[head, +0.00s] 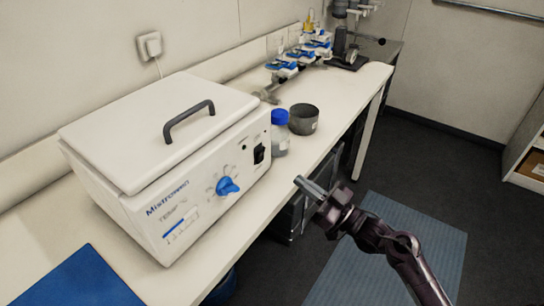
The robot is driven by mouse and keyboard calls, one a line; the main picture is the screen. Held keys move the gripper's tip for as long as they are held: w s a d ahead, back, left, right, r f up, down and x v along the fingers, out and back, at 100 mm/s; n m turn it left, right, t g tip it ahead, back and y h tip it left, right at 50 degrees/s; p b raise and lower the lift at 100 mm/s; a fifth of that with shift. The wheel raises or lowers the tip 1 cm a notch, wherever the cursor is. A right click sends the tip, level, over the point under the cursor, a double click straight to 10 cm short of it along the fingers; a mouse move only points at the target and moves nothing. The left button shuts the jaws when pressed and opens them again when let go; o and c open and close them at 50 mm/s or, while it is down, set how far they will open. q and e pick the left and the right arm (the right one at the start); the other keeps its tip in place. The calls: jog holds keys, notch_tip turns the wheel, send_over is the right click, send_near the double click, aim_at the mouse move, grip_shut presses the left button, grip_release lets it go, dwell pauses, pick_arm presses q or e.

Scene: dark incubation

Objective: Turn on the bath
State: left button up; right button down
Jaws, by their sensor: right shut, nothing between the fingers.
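The bath is a white box with a closed lid and a dark handle (189,121), standing on the bench. Its front panel (205,203) faces right and carries a blue knob (228,186) with a dial around it. A black rocker switch (259,153) sits on the panel's right part, next to a small dark round spot. I cannot tell the switch's position. My right gripper (300,181) is shut and empty, in the air in front of the panel, to the right of the knob and apart from the bath. My left gripper is not in view.
A blue-capped bottle (280,132) and a dark round pot (304,119) stand close to the bath's right side. Racks (300,55) and a microscope (345,48) stand farther back. A blue mat (80,281) lies at the near left.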

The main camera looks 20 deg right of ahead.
aim_at(262, 152)
jog(key=p+x, duration=0.2)
jog(key=x, duration=0.7)
jog(key=shift+w+a+r+p, duration=0.1)
jog(key=shift+w+r+p, duration=0.1)
jog(key=shift+p, duration=0.15)
jog(key=shift+w+a, duration=0.25)
jog(key=shift+w, duration=0.05)
jog(key=shift+w+a+r+p, duration=0.15)
jog(key=shift+r+p, duration=0.4)
jog(key=shift+p, duration=0.5)
jog(key=shift+f+b, duration=0.3)
jog(key=shift+f, duration=0.05)
